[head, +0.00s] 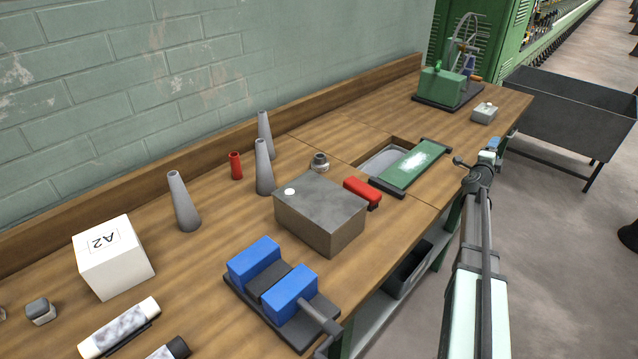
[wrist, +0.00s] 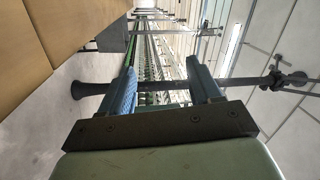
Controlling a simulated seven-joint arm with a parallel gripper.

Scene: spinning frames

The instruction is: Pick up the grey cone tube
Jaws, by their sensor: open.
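Three grey cone tubes stand upright on the wooden bench in the head view: one at the left (head: 183,203), one in the middle (head: 264,168), and one behind it (head: 265,136), partly hidden by the middle one. I cannot tell which one the task means. My gripper (head: 491,146) is at the right of the head view, beyond the bench's front edge and far from all the cones. In the wrist view my gripper (wrist: 160,80) is open, with nothing between its blue-padded fingers. No cone shows in the wrist view.
A grey metal box (head: 320,213) stands to the right of the cones, with a blue block device (head: 270,280) in front. A small red tube (head: 235,165) and a white A2 box (head: 113,257) are nearby. A green machine (head: 445,82) stands at the far end.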

